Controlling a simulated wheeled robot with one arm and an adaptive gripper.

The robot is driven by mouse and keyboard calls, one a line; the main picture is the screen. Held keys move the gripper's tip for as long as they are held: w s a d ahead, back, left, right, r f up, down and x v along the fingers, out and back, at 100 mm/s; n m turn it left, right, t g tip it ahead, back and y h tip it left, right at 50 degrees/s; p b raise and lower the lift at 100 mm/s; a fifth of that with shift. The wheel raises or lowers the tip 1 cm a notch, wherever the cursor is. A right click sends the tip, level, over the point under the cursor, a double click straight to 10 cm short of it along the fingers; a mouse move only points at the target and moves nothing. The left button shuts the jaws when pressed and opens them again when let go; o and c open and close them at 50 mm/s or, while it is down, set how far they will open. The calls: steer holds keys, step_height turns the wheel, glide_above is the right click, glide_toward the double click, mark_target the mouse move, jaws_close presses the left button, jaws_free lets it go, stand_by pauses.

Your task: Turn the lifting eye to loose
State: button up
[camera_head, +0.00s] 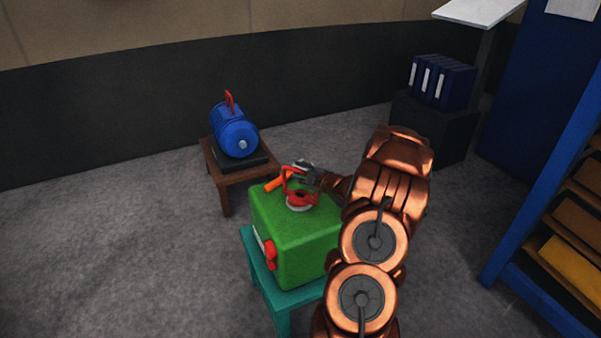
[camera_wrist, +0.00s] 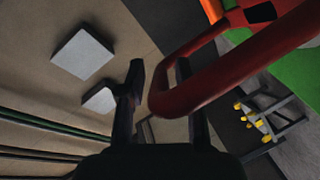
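The red lifting eye (camera_head: 299,198) stands on top of a green block-shaped casting (camera_head: 290,240). An orange piece (camera_head: 276,183) sticks out beside the eye to the left. My gripper (camera_head: 304,172) is at the upper part of the eye, reaching in from the right. In the wrist view, my gripper (camera_wrist: 158,66) has its two dark fingers apart. The rounded end of the red eye (camera_wrist: 172,95) lies between them, nearer the right finger and partly covering it. I cannot tell whether they touch. The green casting (camera_wrist: 292,70) shows at the right edge of that view.
The green casting rests on a teal stand (camera_head: 257,276). A blue motor-like unit (camera_head: 234,134) with a red handle sits on a brown table (camera_head: 223,182) behind left. Blue shelving (camera_head: 545,190) stands at right, and binders (camera_head: 440,82) on a dark box behind. The left floor is clear.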

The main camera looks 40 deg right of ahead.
jaws_close()
